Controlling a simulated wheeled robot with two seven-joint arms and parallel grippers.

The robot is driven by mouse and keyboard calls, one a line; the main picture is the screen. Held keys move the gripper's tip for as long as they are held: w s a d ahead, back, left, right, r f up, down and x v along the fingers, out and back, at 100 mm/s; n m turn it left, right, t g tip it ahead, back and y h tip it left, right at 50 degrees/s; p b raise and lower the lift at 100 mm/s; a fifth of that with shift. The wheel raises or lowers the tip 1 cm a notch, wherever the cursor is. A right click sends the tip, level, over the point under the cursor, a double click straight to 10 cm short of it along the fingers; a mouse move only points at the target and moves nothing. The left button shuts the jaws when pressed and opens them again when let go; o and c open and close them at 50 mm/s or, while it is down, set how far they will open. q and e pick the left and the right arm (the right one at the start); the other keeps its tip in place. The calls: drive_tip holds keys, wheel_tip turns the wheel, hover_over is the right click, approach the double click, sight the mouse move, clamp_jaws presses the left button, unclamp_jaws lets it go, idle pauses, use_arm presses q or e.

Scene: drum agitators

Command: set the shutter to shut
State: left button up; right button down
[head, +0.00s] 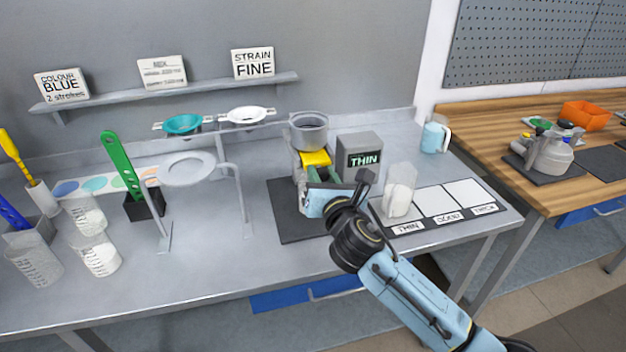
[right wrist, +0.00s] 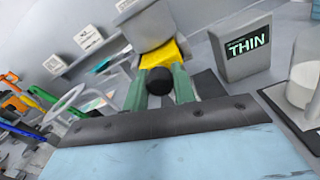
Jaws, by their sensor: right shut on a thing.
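A grey pot-topped stand (head: 309,134) rises from a dark mat on the bench, with a yellow part (head: 316,158) below the pot that I take for the shutter. In the right wrist view the yellow part (right wrist: 166,53) sits under a grey body, with a round black knob (right wrist: 158,80) in front of it. My right gripper (head: 334,182) reaches in from the front right. In the wrist view its green fingers (right wrist: 157,88) stand either side of the knob, shut on it. The gripper partly hides the stand's lower part. My left gripper is not in view.
A grey box reading THIN (head: 360,156) stands close right of the stand. A ring stand (head: 187,169), a green tool (head: 119,162) and measuring beakers (head: 97,255) are on the left. The bench's front middle is clear.

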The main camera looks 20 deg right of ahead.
drive_tip(key=shift+w+r, duration=0.1)
drive_tip(key=c, duration=1.5)
unclamp_jaws()
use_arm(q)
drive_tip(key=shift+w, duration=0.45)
use_arm(e)
drive_tip(key=o, duration=0.4)
drive_tip(key=shift+w, duration=0.1)
drive_tip(key=shift+c, duration=0.2)
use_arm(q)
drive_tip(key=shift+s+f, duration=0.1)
use_arm(e)
drive_tip(key=s, duration=1.3)
drive_tip(key=shift+s+a, duration=0.2)
drive_tip(key=shift+a, duration=0.1)
